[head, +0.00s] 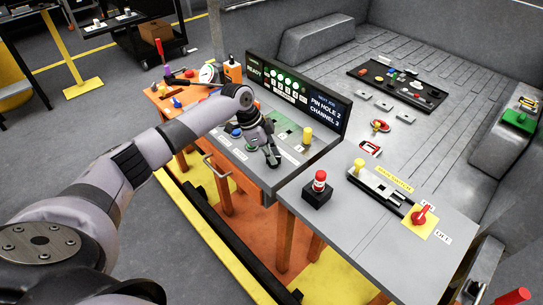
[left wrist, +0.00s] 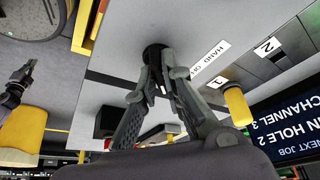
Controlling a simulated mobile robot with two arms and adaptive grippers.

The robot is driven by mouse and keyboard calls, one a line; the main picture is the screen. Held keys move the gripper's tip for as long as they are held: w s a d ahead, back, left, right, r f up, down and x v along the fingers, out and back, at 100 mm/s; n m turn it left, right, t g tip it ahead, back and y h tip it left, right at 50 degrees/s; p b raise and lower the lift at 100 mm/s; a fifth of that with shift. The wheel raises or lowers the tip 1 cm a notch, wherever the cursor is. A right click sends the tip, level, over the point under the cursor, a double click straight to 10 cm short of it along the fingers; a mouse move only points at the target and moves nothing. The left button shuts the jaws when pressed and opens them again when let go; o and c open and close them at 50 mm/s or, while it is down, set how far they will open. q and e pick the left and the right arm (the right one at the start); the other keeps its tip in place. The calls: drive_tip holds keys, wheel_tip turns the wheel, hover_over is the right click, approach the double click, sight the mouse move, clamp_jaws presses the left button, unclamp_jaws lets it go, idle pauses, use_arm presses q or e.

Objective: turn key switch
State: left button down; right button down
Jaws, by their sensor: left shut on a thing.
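My left gripper (head: 272,156) is shut, low over the right front part of the grey console (head: 285,175). In the left wrist view its fingertips (left wrist: 154,72) meet at a small dark round fitting (left wrist: 153,52) on the grey panel, which looks like the key switch. The fingers cover most of it, so the key and its angle are hidden. A white label (left wrist: 209,58) lies beside it. What looks like my right gripper (left wrist: 17,88) shows small at the left of the left wrist view; its jaws are not clear.
A yellow post (head: 305,135) stands on the console near the gripper. A display (head: 298,95) rises along the back. A red button on a black box (head: 318,190) and a red rotary switch (head: 421,215) on a yellow plate are on the right-hand table.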

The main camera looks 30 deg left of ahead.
idle(0.4)
use_arm(q)
drive_tip(key=c, duration=1.7)
unclamp_jaws()
drive_tip(key=v, duration=1.2)
